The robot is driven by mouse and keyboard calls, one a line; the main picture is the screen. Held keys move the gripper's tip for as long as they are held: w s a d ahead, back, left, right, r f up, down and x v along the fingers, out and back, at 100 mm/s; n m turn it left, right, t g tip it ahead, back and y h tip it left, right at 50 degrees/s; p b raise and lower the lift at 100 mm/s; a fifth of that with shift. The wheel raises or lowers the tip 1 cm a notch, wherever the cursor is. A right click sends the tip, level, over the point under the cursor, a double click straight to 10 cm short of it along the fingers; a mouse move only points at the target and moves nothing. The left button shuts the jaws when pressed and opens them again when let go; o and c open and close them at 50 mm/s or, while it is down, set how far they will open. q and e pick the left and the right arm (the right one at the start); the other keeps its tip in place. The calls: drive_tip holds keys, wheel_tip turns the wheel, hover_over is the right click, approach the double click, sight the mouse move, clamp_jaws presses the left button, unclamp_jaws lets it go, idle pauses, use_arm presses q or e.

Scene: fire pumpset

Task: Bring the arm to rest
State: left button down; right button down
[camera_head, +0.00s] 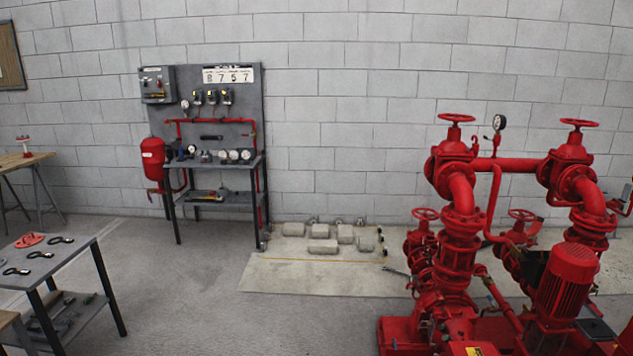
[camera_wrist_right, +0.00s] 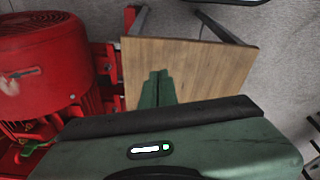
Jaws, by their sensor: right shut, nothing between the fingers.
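My right gripper (camera_wrist_right: 157,90) shows in the right wrist view as two dark green fingers side by side, shut and empty. Behind the fingertips is a wooden board (camera_wrist_right: 205,70), and I cannot tell how far apart they are. Neither of my grippers can be made out in the head view, and my left gripper is in no view.
The red pumpset (camera_head: 460,240) stands at the right; a red motor (camera_wrist_right: 40,65) lies left of my right gripper. A grey workbench (camera_head: 215,165) stands by the wall. A tool table (camera_head: 75,262) is at the left. The middle floor (camera_head: 190,285) is clear.

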drive_tip(key=s+d+f+g+b, duration=0.1)
drive_tip(key=s+d+f, duration=0.2)
drive_tip(key=s+f, duration=1.5)
drive_tip(key=shift+f, duration=0.9)
drive_tip(key=shift+w, duration=0.15)
